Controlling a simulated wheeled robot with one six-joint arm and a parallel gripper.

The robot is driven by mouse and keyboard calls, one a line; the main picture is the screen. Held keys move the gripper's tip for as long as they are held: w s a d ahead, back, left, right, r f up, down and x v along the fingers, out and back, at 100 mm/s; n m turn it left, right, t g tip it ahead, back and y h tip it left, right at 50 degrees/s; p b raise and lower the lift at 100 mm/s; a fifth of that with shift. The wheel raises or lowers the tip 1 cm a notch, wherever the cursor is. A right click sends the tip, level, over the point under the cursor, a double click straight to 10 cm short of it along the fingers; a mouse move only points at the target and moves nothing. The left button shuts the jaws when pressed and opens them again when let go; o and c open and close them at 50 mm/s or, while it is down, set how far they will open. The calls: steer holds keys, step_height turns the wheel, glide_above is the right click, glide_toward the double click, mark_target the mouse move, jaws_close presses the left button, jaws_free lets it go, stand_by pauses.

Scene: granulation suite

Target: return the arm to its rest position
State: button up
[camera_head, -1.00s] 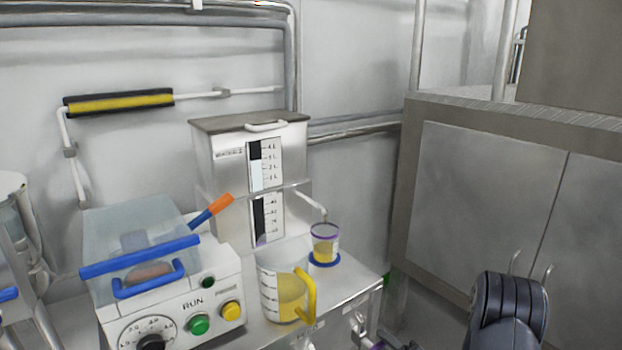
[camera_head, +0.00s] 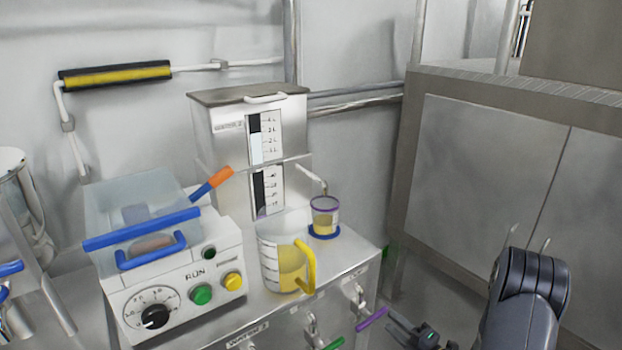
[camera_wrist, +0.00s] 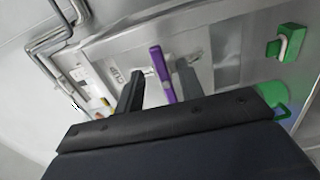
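My gripper (camera_head: 418,334) is low at the bottom right in the head view, partly cut off by the frame edge. In the wrist view its two dark fingers (camera_wrist: 160,90) are spread apart, with a purple handle (camera_wrist: 162,75) showing between them and clear gaps on both sides. The purple handle (camera_head: 371,320) also shows in the head view, on the cabinet front, just left of the fingers. My gripper looks empty. My arm (camera_head: 528,295) is bent, with a dark joint at the lower right.
A steel cabinet (camera_head: 340,284) carries a machine with RUN button (camera_head: 201,294), a jug with yellow handle (camera_head: 272,262), a small cup (camera_head: 324,216) and a steel tank (camera_head: 228,135). A green handle (camera_head: 335,343) is near the purple one. A large grey cabinet (camera_head: 480,190) stands at the right.

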mark_target(381, 311)
steer(key=x, duration=0.5)
steer(key=shift+w+a, duration=0.1)
steer(key=shift+a, duration=0.1)
steer(key=shift+w+n+b, duration=0.1)
steer(key=shift+n+b, duration=0.3)
steer(key=shift+b, duration=0.15)
steer(key=shift+r+n+b, duration=0.45)
steer(key=shift+n+b, duration=0.25)
steer(key=shift+n, duration=0.5)
steer(key=shift+s, duration=0.2)
